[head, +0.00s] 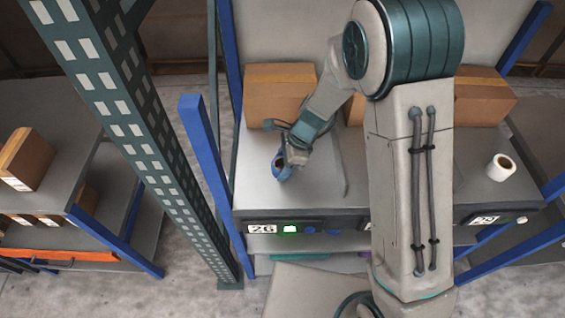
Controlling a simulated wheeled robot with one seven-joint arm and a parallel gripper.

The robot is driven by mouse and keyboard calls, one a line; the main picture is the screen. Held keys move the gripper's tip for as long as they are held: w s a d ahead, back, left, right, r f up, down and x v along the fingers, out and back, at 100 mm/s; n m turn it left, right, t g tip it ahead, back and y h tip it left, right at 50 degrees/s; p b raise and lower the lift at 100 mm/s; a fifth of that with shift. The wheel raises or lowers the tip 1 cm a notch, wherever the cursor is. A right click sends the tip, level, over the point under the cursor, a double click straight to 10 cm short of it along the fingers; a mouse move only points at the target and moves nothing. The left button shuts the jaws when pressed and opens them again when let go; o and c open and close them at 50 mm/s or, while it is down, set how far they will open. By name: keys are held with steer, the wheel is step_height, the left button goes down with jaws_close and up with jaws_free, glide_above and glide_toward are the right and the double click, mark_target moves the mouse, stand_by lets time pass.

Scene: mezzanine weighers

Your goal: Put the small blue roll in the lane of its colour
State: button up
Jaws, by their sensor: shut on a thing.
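The small blue roll (284,173) is in the head view, over the left part of the grey shelf top (258,198). My gripper (285,161) reaches down to it from the upper right and is shut on it. The jaws and wrist hide part of the roll. I cannot tell whether the roll touches the shelf surface. No lane colour shows clearly on the shelf top. A small green display (291,229) sits on the front edge, beside a label reading 26 (262,229).
A white roll (500,167) stands at the right of the shelf. Cardboard boxes (279,92) line its back. A blue post (208,180) and a green perforated upright (135,120) stand at the left. My arm hides the shelf's middle.

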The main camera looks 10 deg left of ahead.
steer(key=shift+f, duration=0.2)
steer(key=o, duration=1)
steer(key=shift+r, duration=0.1)
steer(key=shift+r, duration=0.1)
